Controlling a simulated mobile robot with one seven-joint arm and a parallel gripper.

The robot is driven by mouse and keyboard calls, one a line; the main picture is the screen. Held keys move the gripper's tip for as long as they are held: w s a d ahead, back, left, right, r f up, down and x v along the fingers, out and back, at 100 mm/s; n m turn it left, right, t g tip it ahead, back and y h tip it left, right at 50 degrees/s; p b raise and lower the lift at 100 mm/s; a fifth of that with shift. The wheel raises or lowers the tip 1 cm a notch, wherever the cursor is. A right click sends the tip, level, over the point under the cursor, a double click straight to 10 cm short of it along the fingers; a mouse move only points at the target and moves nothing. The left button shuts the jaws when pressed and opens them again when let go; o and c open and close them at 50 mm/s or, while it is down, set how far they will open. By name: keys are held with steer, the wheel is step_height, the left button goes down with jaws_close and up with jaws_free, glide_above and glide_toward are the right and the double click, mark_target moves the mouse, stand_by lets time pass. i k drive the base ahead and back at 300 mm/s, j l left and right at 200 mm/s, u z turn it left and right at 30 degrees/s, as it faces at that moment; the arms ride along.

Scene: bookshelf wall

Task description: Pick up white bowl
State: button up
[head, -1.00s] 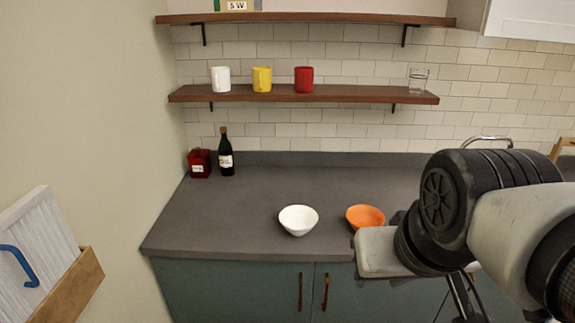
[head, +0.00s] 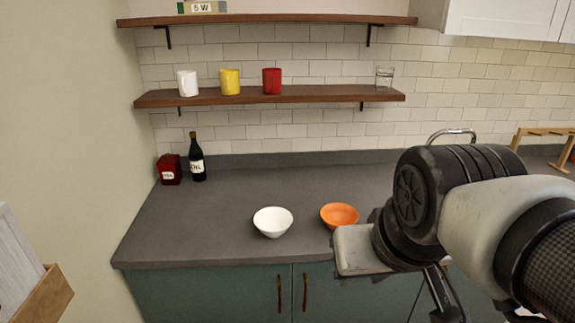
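The white bowl (head: 273,222) stands upright and looks empty on the grey counter (head: 190,225), near its front edge. An orange bowl (head: 339,215) stands just to its right. My arm fills the right side of the head view, in front of the counter. My gripper is at the lower end of the arm, around the bottom edge of the view (head: 447,300), to the right of and lower than both bowls. Only dark parts of it show, and its fingertips are cut off or hidden. Nothing touches the white bowl.
A dark bottle (head: 197,160) and a red box (head: 169,169) stand at the counter's back left. The lower shelf (head: 270,96) holds white, yellow and red cups and a glass. A wooden rack (head: 545,140) is at the right. The counter left of the white bowl is clear.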

mark_target(272, 222)
steer(key=i+j, duration=0.65)
steer(key=i, duration=0.1)
